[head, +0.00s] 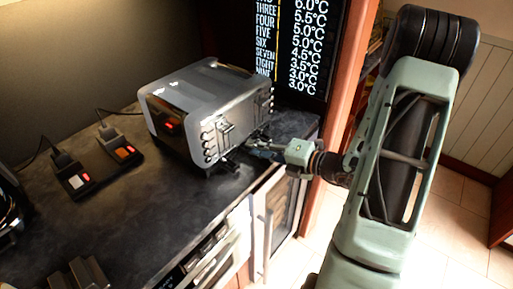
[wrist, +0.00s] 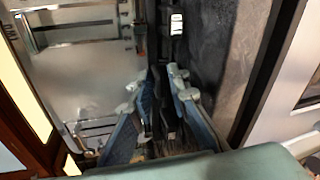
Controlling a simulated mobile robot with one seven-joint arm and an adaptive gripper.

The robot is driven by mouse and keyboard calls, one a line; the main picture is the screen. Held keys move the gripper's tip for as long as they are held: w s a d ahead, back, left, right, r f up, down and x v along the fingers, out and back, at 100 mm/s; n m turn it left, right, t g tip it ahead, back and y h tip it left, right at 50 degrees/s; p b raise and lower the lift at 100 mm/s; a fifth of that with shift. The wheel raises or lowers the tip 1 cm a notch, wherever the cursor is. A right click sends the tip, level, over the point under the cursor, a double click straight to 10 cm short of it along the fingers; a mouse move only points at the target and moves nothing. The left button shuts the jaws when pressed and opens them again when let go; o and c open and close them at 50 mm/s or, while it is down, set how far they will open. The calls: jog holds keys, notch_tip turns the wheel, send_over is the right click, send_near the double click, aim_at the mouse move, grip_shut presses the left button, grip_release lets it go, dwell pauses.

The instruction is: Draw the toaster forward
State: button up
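The toaster (head: 205,100) is a silver and black box on the dark countertop, with levers and knobs on the end facing my arm. In the wrist view its metal face (wrist: 85,75) fills the left side. My gripper (head: 256,146) is low beside that end, near the levers. In the wrist view the blue-grey fingers (wrist: 164,78) lie alongside the toaster face, their tips close together. A dark strip shows between them. I cannot tell whether it is a toaster part or whether the fingers grip it. The contact is too small to judge in the head view.
The dark countertop (head: 110,215) has free room in front of the toaster. Two power sockets with plugs (head: 118,150) (head: 72,180) and cables lie to the left. A black temperature board (head: 300,50) stands behind. A wooden post (head: 345,90) rises at the right.

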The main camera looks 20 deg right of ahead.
jog(key=v, duration=1.2)
jog(key=shift+d, duration=0.1)
